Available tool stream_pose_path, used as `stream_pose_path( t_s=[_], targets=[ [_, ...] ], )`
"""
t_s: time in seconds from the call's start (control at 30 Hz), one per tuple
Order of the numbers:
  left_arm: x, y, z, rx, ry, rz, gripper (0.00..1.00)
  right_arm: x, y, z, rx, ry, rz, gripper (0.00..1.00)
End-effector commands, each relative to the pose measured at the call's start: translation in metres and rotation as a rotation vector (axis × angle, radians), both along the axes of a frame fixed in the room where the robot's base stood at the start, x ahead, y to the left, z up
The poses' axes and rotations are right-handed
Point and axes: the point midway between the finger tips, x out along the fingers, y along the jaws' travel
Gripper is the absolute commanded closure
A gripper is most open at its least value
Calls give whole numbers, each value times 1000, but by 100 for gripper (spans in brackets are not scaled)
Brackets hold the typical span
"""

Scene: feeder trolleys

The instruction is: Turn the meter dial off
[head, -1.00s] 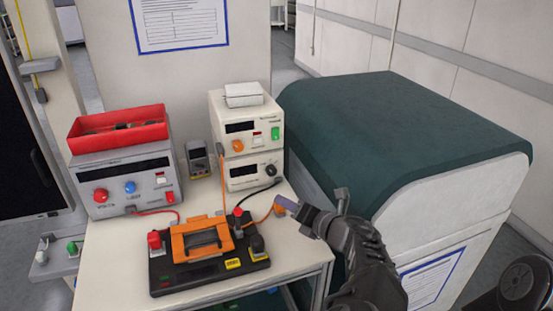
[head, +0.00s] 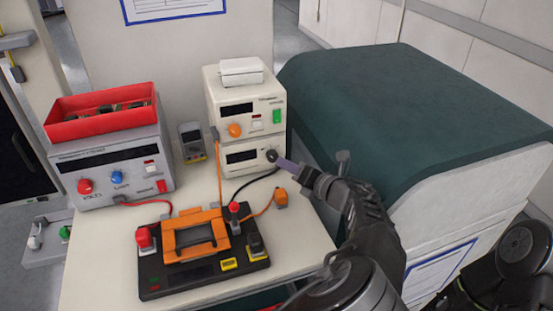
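The lower white bench unit (head: 243,158) has a dark display and a round black dial (head: 271,156) on its right front. A small grey handheld meter (head: 192,142) stands to its left; its own dial is too small to read.
A white unit with an orange knob (head: 235,130) sits on top. A grey supply (head: 110,165) carries a red bin (head: 103,122). In front lie a black-and-orange fixture (head: 205,249), cables and an orange plug (head: 281,197). A green-topped cabinet (head: 400,110) stands right.

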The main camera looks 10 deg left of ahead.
Motion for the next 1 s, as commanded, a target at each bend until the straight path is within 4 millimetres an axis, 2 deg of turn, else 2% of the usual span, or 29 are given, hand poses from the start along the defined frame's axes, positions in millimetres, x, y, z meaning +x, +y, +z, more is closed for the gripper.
stream_pose_path(
  t_s=[0.33, 0.5, 0.83, 1.0],
  targets=[
    [32, 37, -13, 2, 0, 2, 61, 0, 0, 7, -1, 1, -1, 64],
    [43, 49, -18, 0, 0, 1, 61, -1, 0, 9, -2, 3, 0, 64],
    [46, 52, -20, 0, 0, 0, 61, -1, 0, 9, -2, 3, -1, 64],
    [46, 52, -20, 0, 0, 0, 74, -1, 0, 9, -2, 3, -1, 64]
  ],
)
